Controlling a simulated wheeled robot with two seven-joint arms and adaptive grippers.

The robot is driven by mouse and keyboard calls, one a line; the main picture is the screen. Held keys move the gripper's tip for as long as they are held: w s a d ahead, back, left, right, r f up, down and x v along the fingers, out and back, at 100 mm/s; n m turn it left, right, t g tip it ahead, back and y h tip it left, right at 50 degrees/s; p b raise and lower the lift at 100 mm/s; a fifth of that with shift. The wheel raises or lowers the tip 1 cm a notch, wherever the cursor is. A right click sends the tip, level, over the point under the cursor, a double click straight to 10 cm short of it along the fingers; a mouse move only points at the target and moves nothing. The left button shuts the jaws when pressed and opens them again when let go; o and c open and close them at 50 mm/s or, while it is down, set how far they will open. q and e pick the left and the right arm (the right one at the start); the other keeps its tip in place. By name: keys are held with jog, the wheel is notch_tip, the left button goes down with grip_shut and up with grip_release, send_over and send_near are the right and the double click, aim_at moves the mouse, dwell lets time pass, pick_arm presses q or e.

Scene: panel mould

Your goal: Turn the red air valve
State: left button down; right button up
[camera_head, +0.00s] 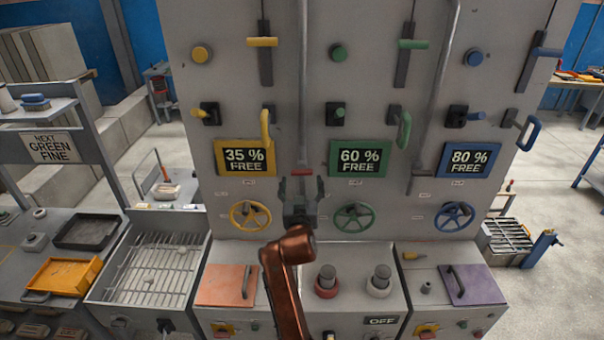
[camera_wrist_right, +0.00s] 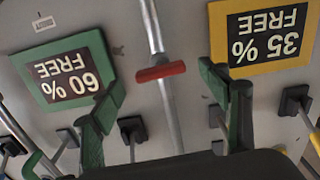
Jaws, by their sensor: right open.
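The red air valve (camera_head: 302,172) is a short red bar handle set crosswise on a thin vertical grey pipe on the panel, between the 35 % and 60 % signs. In the right wrist view the red handle (camera_wrist_right: 161,72) sits slightly tilted in the gap between my fingers, and the pipe runs on past it. My right gripper (camera_head: 301,184) is open, its fingers pointing up the panel on either side of the pipe just below the handle. I see no finger contact with the handle. My left gripper is not in view.
A yellow handwheel (camera_head: 250,216) and a green handwheel (camera_head: 353,217) flank my right gripper. The yellow sign (camera_head: 245,158) and green sign (camera_head: 359,158) are beside the pipe. Yellow (camera_head: 266,130) and green (camera_head: 404,130) levers stick out above. Below is a ledge with red (camera_head: 326,288) and white (camera_head: 379,287) fittings.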

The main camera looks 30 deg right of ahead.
aim_at(302, 175)
jog(key=shift+p+x, duration=0.5)
jog(key=shift+x, duration=1.85)
jog(key=shift+d, duration=0.1)
